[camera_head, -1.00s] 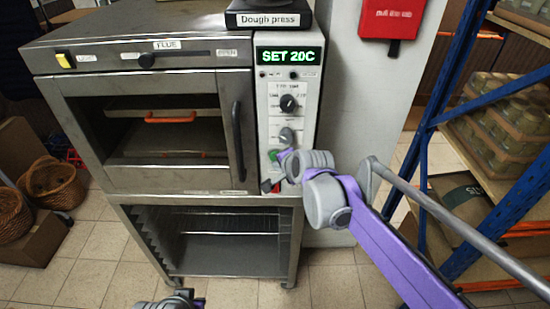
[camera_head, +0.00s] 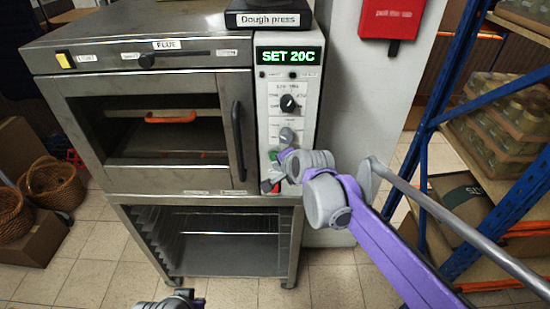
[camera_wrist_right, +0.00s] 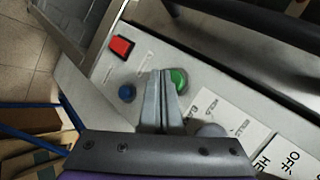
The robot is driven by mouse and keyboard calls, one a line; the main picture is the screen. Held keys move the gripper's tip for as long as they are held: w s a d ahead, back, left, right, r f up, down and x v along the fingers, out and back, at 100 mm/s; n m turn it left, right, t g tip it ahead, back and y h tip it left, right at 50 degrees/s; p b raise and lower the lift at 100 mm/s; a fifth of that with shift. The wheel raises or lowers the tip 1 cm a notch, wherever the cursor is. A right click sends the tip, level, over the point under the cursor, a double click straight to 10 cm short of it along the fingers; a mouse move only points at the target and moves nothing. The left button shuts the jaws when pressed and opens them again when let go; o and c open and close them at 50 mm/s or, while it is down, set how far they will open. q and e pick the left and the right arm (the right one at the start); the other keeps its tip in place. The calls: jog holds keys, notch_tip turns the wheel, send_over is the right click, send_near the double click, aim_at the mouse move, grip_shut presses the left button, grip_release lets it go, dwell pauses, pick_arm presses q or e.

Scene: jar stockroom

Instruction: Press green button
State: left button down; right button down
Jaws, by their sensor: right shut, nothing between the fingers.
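The green button (camera_wrist_right: 178,80) is a round button on the oven's pale control panel (camera_head: 309,120). It also shows in the head view (camera_head: 273,154), partly hidden by my right gripper. My right gripper (camera_wrist_right: 162,73) is shut and empty. In the right wrist view its fingertips lie over the left edge of the green button; I cannot tell if they touch it. In the head view the right arm reaches in from the lower right.
A red switch (camera_wrist_right: 122,46) and a blue knob (camera_wrist_right: 127,93) sit near the green button. The steel oven (camera_head: 150,190) has a dark vertical door handle (camera_head: 238,140) beside the panel. A blue shelf rack (camera_head: 425,130) with jars stands at the right.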

jog(key=shift+w, duration=0.2)
jog(key=shift+w, duration=0.25)
jog(key=shift+w, duration=0.45)
dwell(0.6)
jog(key=shift+s, duration=0.9)
jog(key=shift+s, duration=2.5)
